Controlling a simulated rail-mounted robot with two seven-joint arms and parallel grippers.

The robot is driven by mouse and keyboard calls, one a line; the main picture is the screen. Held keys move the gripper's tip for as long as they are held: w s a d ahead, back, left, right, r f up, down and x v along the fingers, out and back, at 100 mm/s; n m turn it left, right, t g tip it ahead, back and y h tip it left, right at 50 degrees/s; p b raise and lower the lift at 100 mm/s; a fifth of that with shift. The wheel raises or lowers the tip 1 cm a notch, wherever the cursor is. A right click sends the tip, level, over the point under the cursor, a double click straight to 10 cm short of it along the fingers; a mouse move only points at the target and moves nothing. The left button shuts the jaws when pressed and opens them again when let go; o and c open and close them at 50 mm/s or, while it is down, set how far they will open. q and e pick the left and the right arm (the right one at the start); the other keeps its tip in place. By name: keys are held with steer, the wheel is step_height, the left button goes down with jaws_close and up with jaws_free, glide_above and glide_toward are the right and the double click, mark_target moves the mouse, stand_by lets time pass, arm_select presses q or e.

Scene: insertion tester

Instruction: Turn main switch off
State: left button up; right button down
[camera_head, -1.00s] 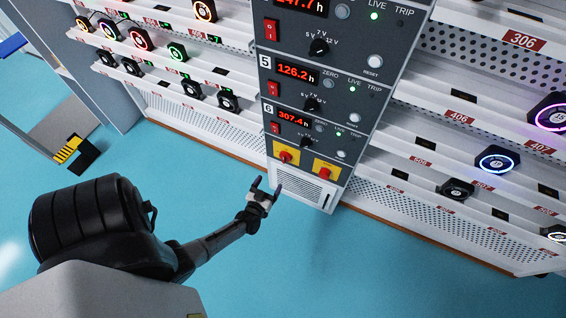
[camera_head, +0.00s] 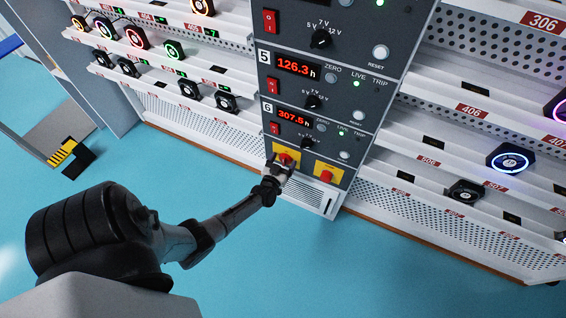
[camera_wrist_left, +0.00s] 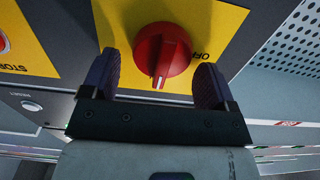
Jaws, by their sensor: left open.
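The main switch is a red rotary knob (camera_head: 287,158) on a yellow plate (camera_head: 296,151) low on the grey tester panel. In the left wrist view the red knob (camera_wrist_left: 165,45) shows a white pointer line toward the bottom of the picture, with upside-down OFF lettering to its right. My left gripper (camera_head: 280,166) is at the knob and partly covers it in the head view. Its two dark fingers (camera_wrist_left: 157,82) are open, one on each side of the knob, with visible gaps. I cannot tell how deep they reach. My right gripper is not in view.
A second yellow plate with a red stop button (camera_head: 326,175) is just right of the switch. A white vent grille (camera_head: 308,193) lies below. Shelves with small fans (camera_head: 510,160) flank the panel. The blue floor (camera_head: 330,270) in front is clear.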

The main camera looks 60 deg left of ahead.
arm_select(q)
steer(key=shift+c, duration=0.7)
steer(key=c, duration=0.7)
steer(key=shift+c, duration=0.2)
